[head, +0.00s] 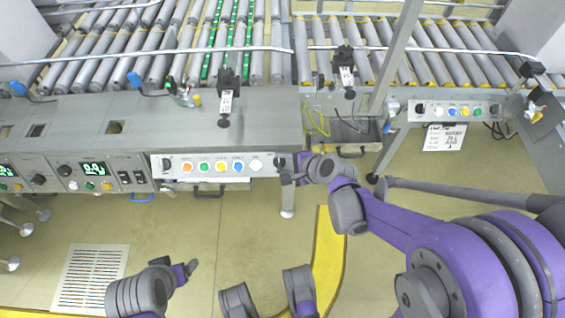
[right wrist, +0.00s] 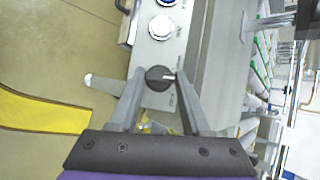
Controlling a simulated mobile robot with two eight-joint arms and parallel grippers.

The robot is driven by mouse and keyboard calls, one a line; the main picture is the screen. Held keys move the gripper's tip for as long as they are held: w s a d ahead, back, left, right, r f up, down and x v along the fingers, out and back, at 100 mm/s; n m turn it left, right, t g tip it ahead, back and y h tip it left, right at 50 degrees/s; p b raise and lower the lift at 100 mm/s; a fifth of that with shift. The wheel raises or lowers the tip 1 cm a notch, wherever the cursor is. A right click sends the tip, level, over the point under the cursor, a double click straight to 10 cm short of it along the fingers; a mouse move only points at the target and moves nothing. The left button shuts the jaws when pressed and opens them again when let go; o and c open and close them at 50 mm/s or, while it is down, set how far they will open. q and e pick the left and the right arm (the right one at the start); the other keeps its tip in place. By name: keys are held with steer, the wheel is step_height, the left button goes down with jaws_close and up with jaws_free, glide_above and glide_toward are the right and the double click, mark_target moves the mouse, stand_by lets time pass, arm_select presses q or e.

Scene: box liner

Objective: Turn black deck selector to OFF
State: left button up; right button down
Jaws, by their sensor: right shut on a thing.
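The black deck selector (right wrist: 158,77) is a round black knob with a white pointer mark at the end of a light control panel (head: 215,166). In the right wrist view its pointer faces right; the small labels around it are unreadable. My right gripper (head: 286,172) is at the panel's right end in the head view, hiding most of the knob. In the right wrist view the two fingers of the right gripper (right wrist: 158,72) are closed on either side of the knob. My left gripper (head: 189,269) is low over the floor, away from the panel; its jaw opening is unclear.
The panel also carries a white button (right wrist: 160,27) beside the selector and several coloured buttons. A conveyor machine (head: 180,119) with rollers stands behind. Another panel (head: 452,110) is at right. The floor (head: 205,240) in front is open.

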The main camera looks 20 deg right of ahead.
steer(key=shift+m+t, duration=0.3)
steer(key=shift+m, duration=0.3)
steer(key=shift+c, duration=1.8)
jaws_free()
